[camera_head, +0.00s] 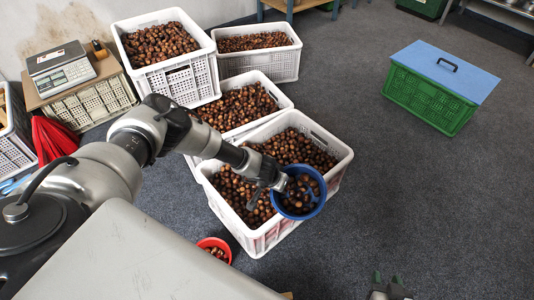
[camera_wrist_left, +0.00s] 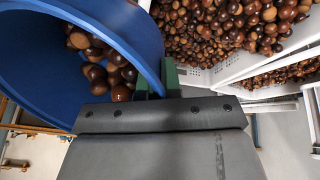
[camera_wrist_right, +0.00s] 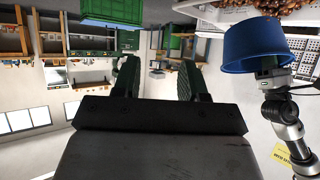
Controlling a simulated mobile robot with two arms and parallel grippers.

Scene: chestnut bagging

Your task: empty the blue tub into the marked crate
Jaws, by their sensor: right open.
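The blue tub (camera_head: 319,206) holds several chestnuts and hangs over the right edge of the front white crate (camera_head: 268,241), which is full of chestnuts. A pinkish mark shows faintly on this crate's near side. My left gripper (camera_head: 281,185) is shut on the tub's rim; the left wrist view shows the green fingers (camera_wrist_left: 157,84) at the wall of the tub (camera_wrist_left: 120,28). The tub (camera_wrist_right: 255,48) is also in the right wrist view, apart from the right gripper. My right gripper (camera_head: 390,287) is open and empty at the bottom edge, over the floor (camera_wrist_right: 157,78).
More white crates of chestnuts stand behind, including one at the back left (camera_head: 192,78). A red bowl (camera_head: 214,243) with chestnuts sits near the front crate. A scale (camera_head: 60,70) stands at left. A green crate with blue lid (camera_head: 445,70) stands at right.

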